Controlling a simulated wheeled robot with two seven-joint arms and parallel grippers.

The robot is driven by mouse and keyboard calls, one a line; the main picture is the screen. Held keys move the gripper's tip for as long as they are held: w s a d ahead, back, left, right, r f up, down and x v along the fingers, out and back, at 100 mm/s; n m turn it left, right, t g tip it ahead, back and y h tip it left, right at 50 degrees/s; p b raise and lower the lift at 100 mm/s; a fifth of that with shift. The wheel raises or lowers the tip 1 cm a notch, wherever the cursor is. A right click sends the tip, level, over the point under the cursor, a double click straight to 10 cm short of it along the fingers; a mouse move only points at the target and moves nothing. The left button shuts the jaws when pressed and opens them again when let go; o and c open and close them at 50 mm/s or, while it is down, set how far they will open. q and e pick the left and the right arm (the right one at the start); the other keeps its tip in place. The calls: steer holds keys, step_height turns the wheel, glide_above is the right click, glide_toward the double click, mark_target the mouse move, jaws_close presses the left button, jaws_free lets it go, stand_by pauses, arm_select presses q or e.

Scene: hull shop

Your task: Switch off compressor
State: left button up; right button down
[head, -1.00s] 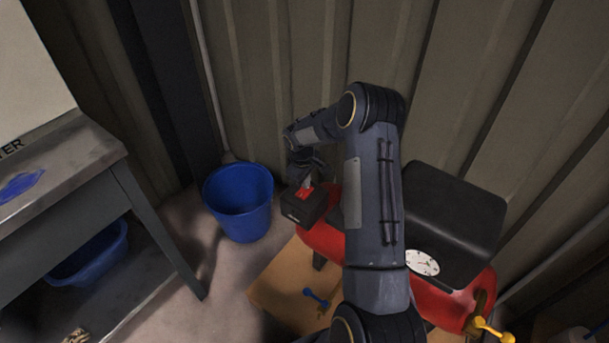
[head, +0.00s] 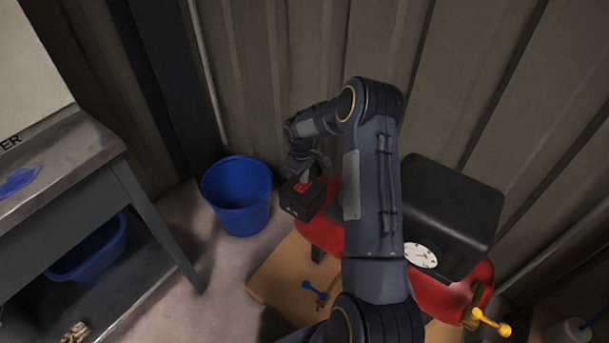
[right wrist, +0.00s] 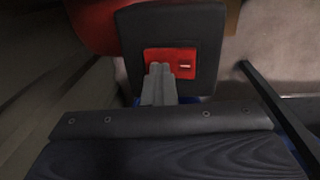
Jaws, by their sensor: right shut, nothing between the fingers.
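The compressor has a red tank (head: 438,292) and a black cover (head: 452,215), with a round white gauge (head: 421,256) on its front. A black switch box (head: 298,205) sits at the tank's left end. The red switch (head: 303,187) is on top of the box; it shows larger in the right wrist view (right wrist: 184,63), with a small pale mark at its right. My right gripper (head: 304,178) is shut and empty. Its fingertips (right wrist: 160,68) are over the left part of the red switch; I cannot tell whether they touch it. My left gripper is not in view.
A blue bucket (head: 238,196) stands just left of the switch box. A metal bench (head: 70,165) is at the left with a blue tub (head: 88,252) beneath it. A corrugated wall (head: 270,80) rises close behind. A blue valve handle (head: 314,290) and a yellow one (head: 492,323) stick out in front.

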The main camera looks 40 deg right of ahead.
steer(key=shift+s+a, duration=0.25)
steer(key=shift+a, duration=0.45)
step_height(320, 180, up, 8)
steer(key=shift+a+p, duration=0.25)
steer(key=shift+p, duration=0.1)
steer(key=shift+f, duration=0.1)
step_height(320, 180, up, 6)
glide_above(300, 186)
steer(key=shift+d+r+h, duration=0.2)
steer(key=shift+h, duration=0.1)
